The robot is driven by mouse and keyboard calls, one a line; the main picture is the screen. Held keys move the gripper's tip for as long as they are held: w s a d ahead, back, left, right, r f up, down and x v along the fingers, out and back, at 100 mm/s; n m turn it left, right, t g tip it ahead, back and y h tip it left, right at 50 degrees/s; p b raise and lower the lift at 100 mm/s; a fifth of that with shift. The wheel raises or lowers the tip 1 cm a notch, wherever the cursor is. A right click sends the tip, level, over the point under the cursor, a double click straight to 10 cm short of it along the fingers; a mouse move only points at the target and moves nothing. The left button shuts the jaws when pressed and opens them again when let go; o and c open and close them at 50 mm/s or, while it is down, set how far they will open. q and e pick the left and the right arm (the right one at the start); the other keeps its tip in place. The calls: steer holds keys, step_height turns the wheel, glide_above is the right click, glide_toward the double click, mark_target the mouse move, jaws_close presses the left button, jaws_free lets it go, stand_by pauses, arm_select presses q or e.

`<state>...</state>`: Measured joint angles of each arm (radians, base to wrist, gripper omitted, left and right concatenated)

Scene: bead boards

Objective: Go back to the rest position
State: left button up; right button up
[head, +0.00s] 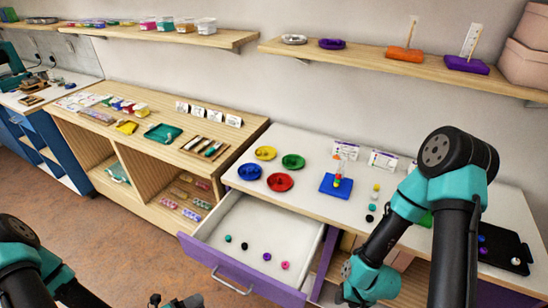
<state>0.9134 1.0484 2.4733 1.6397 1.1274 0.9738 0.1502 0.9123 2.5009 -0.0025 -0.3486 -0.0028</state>
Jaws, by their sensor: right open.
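My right arm reaches in from the right, its elbow high over the table and its forearm slanting down to the left. My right gripper (347,294) is low at the bottom edge, in front of the table and right of the open drawer; its fingers are mostly hidden. My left arm shows at the bottom left corner. Part of my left gripper (173,300) peeks in at the bottom edge, left of the drawer front, mostly cut off. I see nothing held in either.
The purple drawer (228,275) stands open with several loose beads inside. On the white table (325,150) are coloured dishes, a blue board (336,186) with stacked beads on a peg, and a black tray (503,250) at right. A wooden shelf unit (150,150) stands left.

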mark_target(228, 285)
arm_select(q)
steer(key=x, duration=1.1)
steer(key=shift+w+a, duration=0.1)
steer(key=shift+w, duration=0.15)
steer(key=shift+s, duration=0.3)
steer(key=v, duration=0.8)
steer(key=shift+s+a, duration=0.2)
steer(key=shift+d+r, duration=0.1)
stand_by(0.3)
